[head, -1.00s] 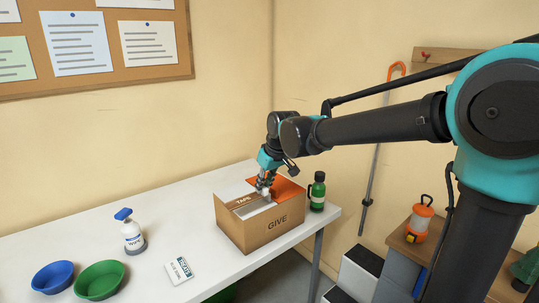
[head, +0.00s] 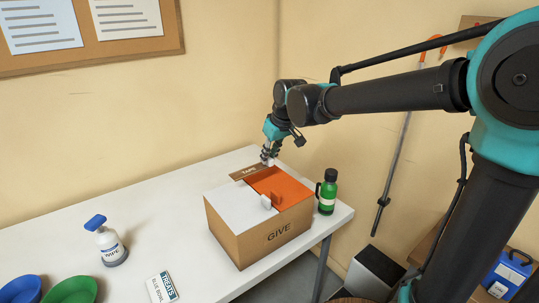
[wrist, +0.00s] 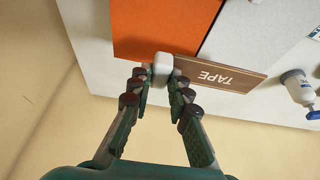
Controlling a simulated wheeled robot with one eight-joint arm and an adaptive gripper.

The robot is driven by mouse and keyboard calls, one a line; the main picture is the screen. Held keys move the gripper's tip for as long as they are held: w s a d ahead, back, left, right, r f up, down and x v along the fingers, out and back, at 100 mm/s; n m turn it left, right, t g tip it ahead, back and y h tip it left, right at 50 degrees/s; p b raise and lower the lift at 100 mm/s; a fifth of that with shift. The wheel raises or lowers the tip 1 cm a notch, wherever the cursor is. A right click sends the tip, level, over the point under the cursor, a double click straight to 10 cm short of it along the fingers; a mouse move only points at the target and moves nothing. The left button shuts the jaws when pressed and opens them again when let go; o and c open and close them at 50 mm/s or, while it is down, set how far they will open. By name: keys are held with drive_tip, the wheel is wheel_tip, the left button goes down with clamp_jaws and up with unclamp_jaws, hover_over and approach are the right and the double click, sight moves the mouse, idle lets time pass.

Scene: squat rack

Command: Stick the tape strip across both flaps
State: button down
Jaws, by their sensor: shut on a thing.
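The cardboard box marked GIVE (head: 285,234) stands on the white table. Its white flap (head: 232,199) and orange flap (head: 290,188) look flat across the top, side by side, each with a small upright tab at the front. The brown tape strip (head: 249,172), marked TAPE, is at the box's back edge; it also shows in the wrist view (wrist: 225,76). My gripper (wrist: 160,84) is shut on the strip's white knob (wrist: 162,66). The strip spans the seam in the wrist view, but I cannot tell whether it touches the flaps.
A green bottle (head: 327,192) stands close to the box's right side. A WIPE spray bottle (head: 108,243), a TREATS card (head: 162,288), a blue bowl (head: 20,290) and a green bowl (head: 72,290) are at left. The table between spray bottle and box is clear.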

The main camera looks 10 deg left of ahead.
drive_tip(key=shift+f, duration=3.1)
drive_tip(key=shift+f, duration=0.45)
drive_tip(key=c, duration=1.3)
unclamp_jaws()
drive_tip(key=shift+c, duration=0.2)
drive_tip(key=v, duration=1.2)
